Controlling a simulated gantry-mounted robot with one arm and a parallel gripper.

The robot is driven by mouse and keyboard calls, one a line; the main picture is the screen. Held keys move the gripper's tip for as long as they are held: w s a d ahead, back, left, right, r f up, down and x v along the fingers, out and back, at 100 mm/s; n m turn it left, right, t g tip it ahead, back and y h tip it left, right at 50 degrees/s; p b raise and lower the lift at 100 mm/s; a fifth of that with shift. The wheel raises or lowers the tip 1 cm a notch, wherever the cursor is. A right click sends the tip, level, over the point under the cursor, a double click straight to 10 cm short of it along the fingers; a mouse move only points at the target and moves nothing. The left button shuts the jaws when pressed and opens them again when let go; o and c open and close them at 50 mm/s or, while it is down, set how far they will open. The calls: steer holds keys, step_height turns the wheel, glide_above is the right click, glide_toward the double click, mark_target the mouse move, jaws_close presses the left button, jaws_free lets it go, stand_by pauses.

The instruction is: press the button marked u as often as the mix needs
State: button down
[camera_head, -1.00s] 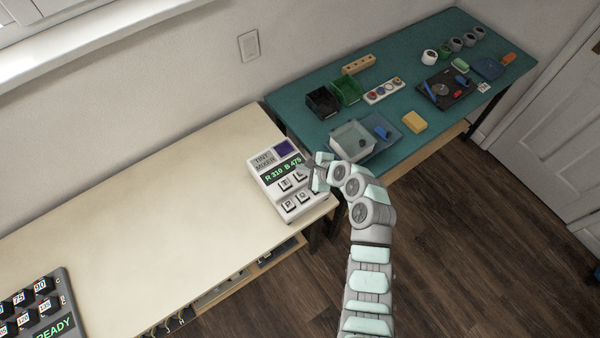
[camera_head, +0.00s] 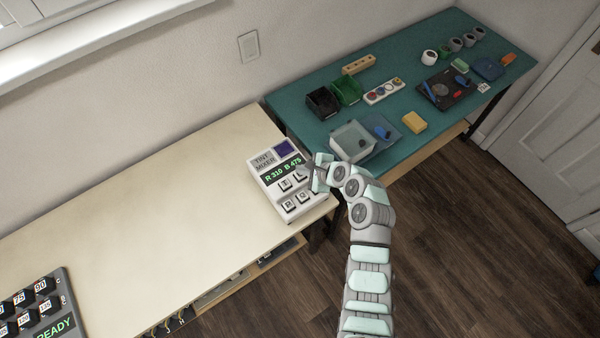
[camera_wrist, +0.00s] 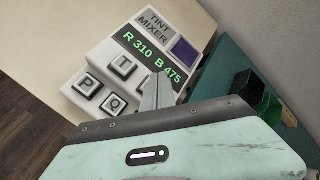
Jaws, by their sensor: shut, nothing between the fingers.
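The tint mixer (camera_head: 264,182) is a pale box on the cream table's right end. Its display (camera_head: 284,168) reads R 310 B 475, also in the wrist view (camera_wrist: 153,57). A dark blue-violet swatch (camera_wrist: 185,52) sits above the display. In the wrist view, the buttons T (camera_wrist: 122,66), P (camera_wrist: 87,84) and Q (camera_wrist: 113,103) are readable. My gripper (camera_wrist: 157,78) is shut and empty, its fingertips over the upper button row right of T. They cover the button there, so I cannot read a U or tell whether they touch it.
A dark keypad device (camera_head: 40,310) reading READY is at the lower left. The cream table's middle is clear.

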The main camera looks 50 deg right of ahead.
mark_target(303, 176)
steer(key=shift+f, duration=0.25)
steer(key=shift+f, duration=0.55)
stand_by(0.9)
steer(key=shift+r, duration=0.1)
steer(key=shift+r+p, duration=0.9)
steer(key=shift+p, duration=0.3)
step_height(303, 176, up, 5)
steer(key=p, duration=0.5)
steer(key=shift+r, duration=0.1)
stand_by(1.1)
